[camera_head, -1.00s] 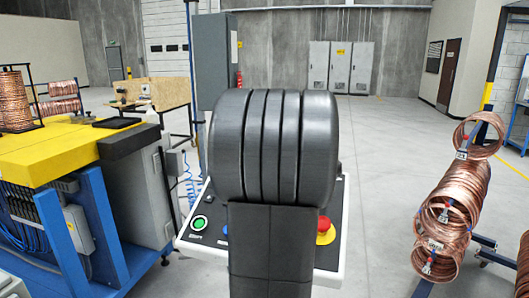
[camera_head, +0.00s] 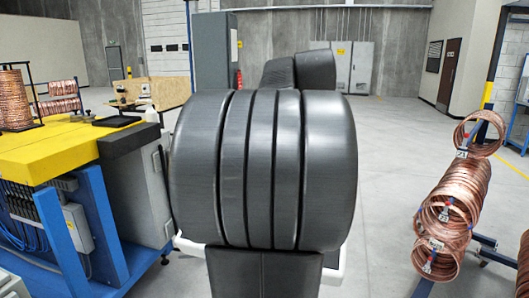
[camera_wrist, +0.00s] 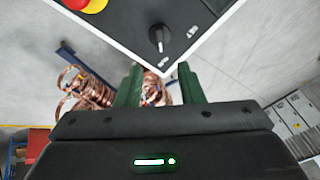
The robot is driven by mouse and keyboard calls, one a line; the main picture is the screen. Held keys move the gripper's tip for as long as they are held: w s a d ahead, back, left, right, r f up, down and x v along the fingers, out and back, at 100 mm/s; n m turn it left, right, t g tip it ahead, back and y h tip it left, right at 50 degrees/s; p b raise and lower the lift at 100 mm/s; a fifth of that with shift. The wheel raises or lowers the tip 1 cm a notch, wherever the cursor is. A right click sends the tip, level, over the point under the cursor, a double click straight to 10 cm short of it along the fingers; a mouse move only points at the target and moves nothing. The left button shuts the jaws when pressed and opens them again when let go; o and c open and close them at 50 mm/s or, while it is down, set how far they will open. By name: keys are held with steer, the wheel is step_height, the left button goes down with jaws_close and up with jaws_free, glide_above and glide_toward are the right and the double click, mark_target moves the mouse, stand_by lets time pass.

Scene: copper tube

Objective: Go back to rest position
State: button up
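My gripper (camera_wrist: 158,86) shows in the wrist view as two green fingers standing apart, so it is open. Copper coil shows between the fingers, seemingly in the background beyond them; I see no clear grip on it. In the head view my own dark arm links fill the centre and hide the gripper. A control panel (camera_wrist: 135,22) with a black knob (camera_wrist: 160,38) and a red-and-yellow stop button (camera_wrist: 85,4) lies close past the fingertips in the wrist view. In the head view my arm covers most of this panel.
Copper coils (camera_head: 447,215) hang on a blue stand at the right. A yellow-topped blue workbench (camera_head: 50,150) with a copper coil (camera_head: 15,100) stands at the left. A tall grey cabinet (camera_head: 213,55) and pale cabinets stand behind. The floor (camera_head: 395,130) at right of centre is clear.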

steer(key=p+x, duration=0.1)
steer(key=x, duration=1.1)
steer(key=shift+s, duration=0.1)
steer(key=n, duration=1.2)
steer(key=shift+d+y, duration=0.1)
steer(key=shift+y, duration=0.3)
steer(key=shift+n, duration=0.3)
